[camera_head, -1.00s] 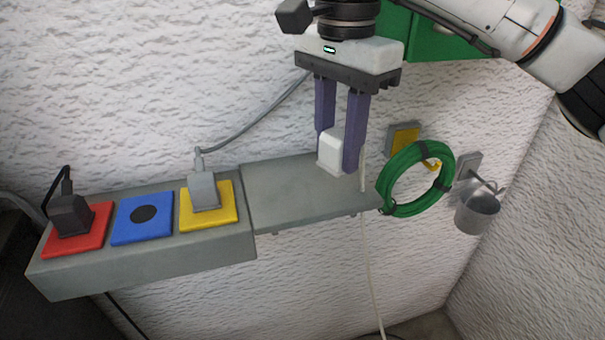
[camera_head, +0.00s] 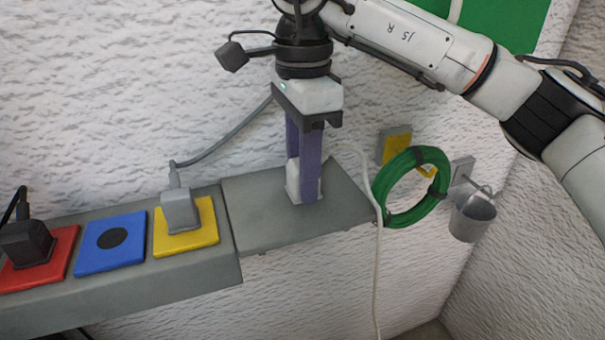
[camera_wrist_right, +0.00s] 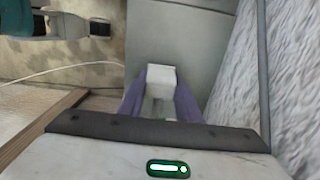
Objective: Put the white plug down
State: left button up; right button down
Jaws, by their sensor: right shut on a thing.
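The white plug (camera_head: 293,181) is at the grey shelf (camera_head: 251,212), between the purple fingers of my right gripper (camera_head: 305,194). The right gripper points down and is shut on the plug. The plug's lower end looks to be at the shelf surface, but I cannot tell whether it touches. In the right wrist view the plug (camera_wrist_right: 161,76) shows between the two fingers, over the grey shelf (camera_wrist_right: 184,25). A white cord (camera_head: 378,270) hangs over the shelf's right end. My left gripper is not in view.
Left of the shelf, a grey strip carries a red socket (camera_head: 62,254) with a black plug (camera_head: 26,243), an empty blue socket (camera_head: 92,258) and a yellow socket (camera_head: 207,212) with a grey plug (camera_head: 179,210). A green cable coil (camera_head: 380,187) and a metal bucket (camera_head: 471,219) hang at the right.

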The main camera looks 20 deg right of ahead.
jog(key=shift+f, duration=0.15)
jog(key=shift+f+b, duration=0.35)
jog(key=shift+f, duration=0.3)
jog(key=c, duration=1.3)
grip_release()
jog(key=shift+r, duration=0.1)
